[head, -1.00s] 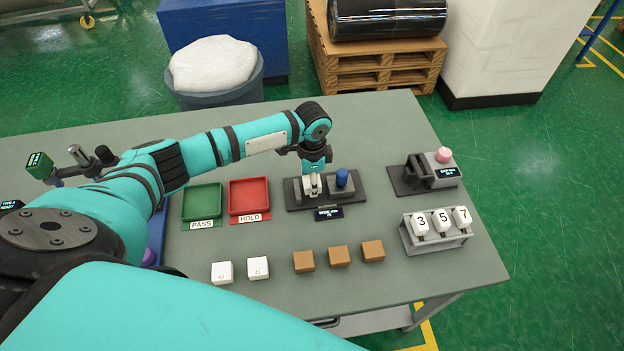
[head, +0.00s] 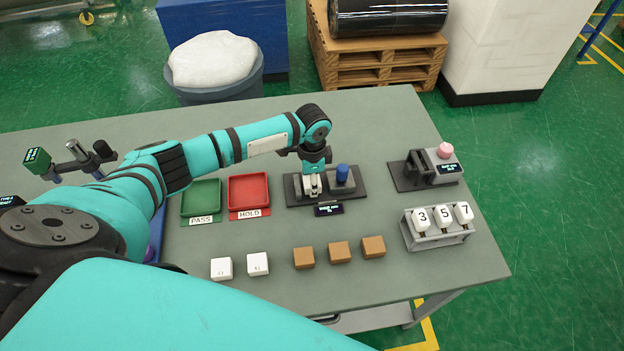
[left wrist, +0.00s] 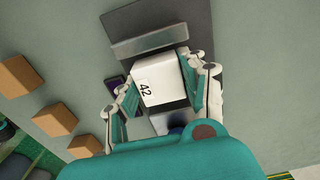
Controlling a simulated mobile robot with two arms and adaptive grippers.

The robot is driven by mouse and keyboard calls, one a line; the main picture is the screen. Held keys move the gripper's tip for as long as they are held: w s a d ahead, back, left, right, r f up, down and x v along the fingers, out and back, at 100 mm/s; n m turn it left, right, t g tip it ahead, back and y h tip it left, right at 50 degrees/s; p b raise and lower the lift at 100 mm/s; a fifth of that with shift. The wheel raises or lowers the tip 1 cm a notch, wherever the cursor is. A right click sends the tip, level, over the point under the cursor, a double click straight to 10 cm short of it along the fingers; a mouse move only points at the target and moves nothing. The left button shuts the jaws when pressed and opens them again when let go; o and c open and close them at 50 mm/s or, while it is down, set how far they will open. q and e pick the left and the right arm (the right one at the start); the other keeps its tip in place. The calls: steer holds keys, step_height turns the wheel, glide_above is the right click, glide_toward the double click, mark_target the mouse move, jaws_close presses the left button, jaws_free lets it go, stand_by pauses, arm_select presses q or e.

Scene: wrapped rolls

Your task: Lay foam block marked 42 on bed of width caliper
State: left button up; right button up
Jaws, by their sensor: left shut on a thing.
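The white foam block marked 42 (left wrist: 160,80) is between the fingers of my left gripper (left wrist: 163,92), which is shut on it. In the head view my left gripper (head: 313,184) is over the left part of the width caliper (head: 356,190), a dark base with a blue knob (head: 342,173) and a small display (head: 328,210). In the left wrist view the block is just beside a grey bar (left wrist: 150,41) of the caliper. I cannot tell whether the block touches the bed. My right gripper is not in view.
A green PASS tray (head: 201,198) and a red HOLD tray (head: 249,192) lie left of the caliper. Two white blocks (head: 257,264) and three brown blocks (head: 339,252) stand in front. A numbered rack (head: 438,230) and another device (head: 425,172) are at right.

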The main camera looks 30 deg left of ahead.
arm_select(q)
steer(key=shift+f, duration=0.3)
steer(key=o, duration=1)
step_height(320, 180, up, 12)
stand_by(0.3)
